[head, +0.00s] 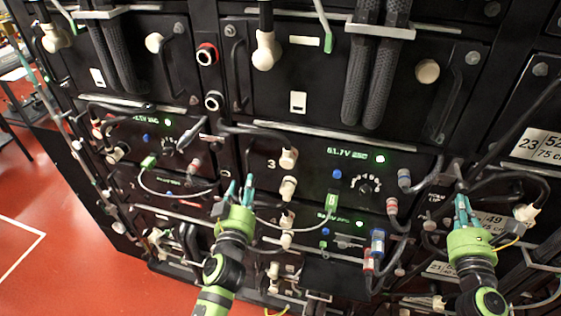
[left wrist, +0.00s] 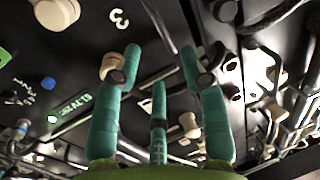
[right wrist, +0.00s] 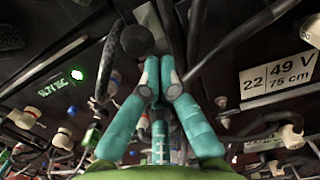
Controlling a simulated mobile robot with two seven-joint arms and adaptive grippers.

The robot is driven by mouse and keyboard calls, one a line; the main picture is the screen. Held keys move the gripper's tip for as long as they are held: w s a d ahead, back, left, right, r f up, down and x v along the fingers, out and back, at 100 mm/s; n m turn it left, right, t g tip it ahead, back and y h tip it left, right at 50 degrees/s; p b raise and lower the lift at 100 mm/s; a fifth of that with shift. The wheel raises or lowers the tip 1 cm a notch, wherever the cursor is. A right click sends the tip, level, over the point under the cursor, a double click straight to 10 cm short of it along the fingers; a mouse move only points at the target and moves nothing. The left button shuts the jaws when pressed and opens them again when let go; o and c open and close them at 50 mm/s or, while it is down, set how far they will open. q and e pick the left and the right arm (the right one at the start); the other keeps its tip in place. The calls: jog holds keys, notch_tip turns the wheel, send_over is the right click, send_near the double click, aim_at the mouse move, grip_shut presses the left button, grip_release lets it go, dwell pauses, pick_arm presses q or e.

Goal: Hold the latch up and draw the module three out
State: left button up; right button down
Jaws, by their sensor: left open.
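Module three (head: 320,160) is a black panel marked 3 with a lit green display and a dial; it sits in the rack. Its "3" also shows in the left wrist view (left wrist: 119,18). My left gripper (head: 240,184) is at the panel's lower left, fingers apart, with nothing seen gripped in the left wrist view (left wrist: 160,60). My right gripper (head: 462,203) is beside the panel's right end. Its fingertips are together in the right wrist view (right wrist: 158,68), by a dark round knob (right wrist: 137,40) that may be the latch. Contact there is unclear.
Cream plugs (head: 288,188) and grey cables stand out around both grippers. A larger black module with thick ribbed hoses (head: 372,80) is above. A 49 V label (right wrist: 278,75) is on the right. Open red floor (head: 50,240) lies at left.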

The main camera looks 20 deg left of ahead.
pick_arm(q)
jog(key=w+a, duration=0.2)
jog(key=w, duration=0.7)
jog(key=shift+w, duration=0.35)
grip_shut()
